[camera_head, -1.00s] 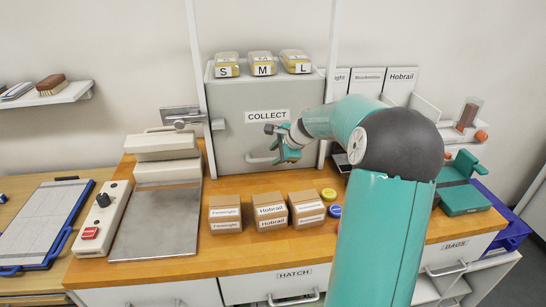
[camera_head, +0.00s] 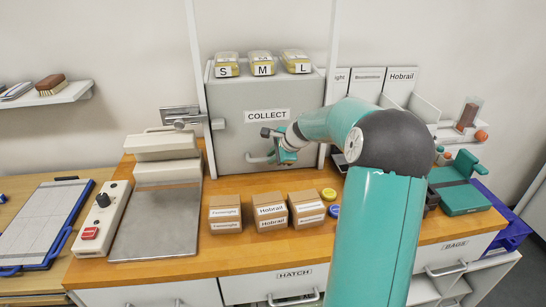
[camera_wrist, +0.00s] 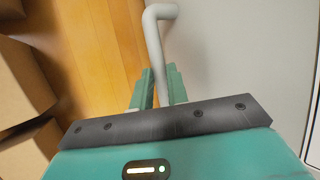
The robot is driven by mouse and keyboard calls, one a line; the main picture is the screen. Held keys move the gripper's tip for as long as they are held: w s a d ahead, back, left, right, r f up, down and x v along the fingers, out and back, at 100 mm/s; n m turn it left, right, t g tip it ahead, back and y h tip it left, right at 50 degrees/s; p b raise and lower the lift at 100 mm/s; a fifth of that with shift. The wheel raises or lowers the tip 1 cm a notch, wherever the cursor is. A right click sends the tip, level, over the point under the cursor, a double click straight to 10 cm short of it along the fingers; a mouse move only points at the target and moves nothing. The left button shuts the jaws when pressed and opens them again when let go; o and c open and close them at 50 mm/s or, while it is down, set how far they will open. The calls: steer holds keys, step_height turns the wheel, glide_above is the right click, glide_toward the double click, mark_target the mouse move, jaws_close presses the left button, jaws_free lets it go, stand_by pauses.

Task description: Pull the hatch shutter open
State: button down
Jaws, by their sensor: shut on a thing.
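The hatch shutter (camera_head: 238,130) is a grey panel labelled COLLECT at the back of the wooden counter, and it is down to the counter. Its pale bar handle (camera_head: 256,159) sticks out near the bottom. My gripper (camera_head: 283,157) is at the right part of this handle. In the wrist view the handle (camera_wrist: 153,40) runs between the teal fingers of my gripper (camera_wrist: 158,88), which are shut on it. The right end of the handle is hidden behind the gripper in the head view.
Yellow packs marked S, M and L (camera_head: 262,64) sit on top of the hatch housing. Small cardboard boxes (camera_head: 270,212) stand on the counter in front. A latch-like metal fitting (camera_head: 182,117) is at the left post. A flat scale-like device (camera_head: 158,222) lies left.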

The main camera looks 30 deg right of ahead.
step_height(320, 180, up, 24)
steer(key=shift+r, duration=0.15)
stand_by(0.3)
steer(key=c, duration=1.4)
jaws_free()
steer(key=shift+s, duration=0.1)
steer(key=shift+o, duration=0.2)
steer(key=v, duration=1.3)
steer(key=shift+s+r, duration=0.2)
